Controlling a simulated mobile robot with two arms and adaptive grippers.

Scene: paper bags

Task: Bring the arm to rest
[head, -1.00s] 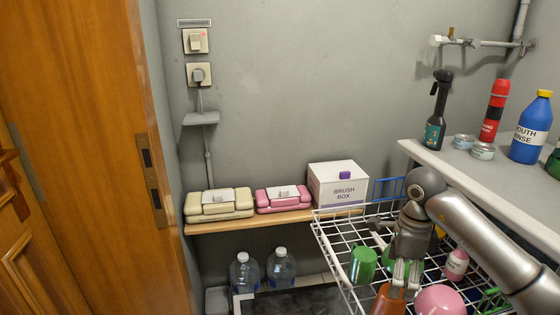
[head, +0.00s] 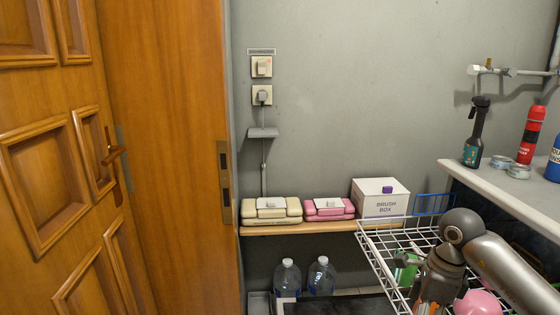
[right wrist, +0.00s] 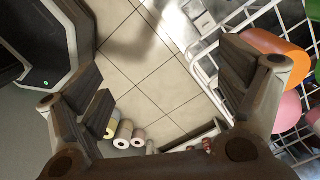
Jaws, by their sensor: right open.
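My right arm comes in from the right in the head view, over the white wire rack (head: 372,250). Its gripper (head: 430,298) points down at the bottom edge, where its fingertips are cut off. Nothing is held. My left arm and gripper are not in view.
An orange item (right wrist: 276,52) and pink items lie in the rack beside the right finger. A brush box (head: 381,199) stands on a wooden shelf. A counter (head: 510,188) borders the right.

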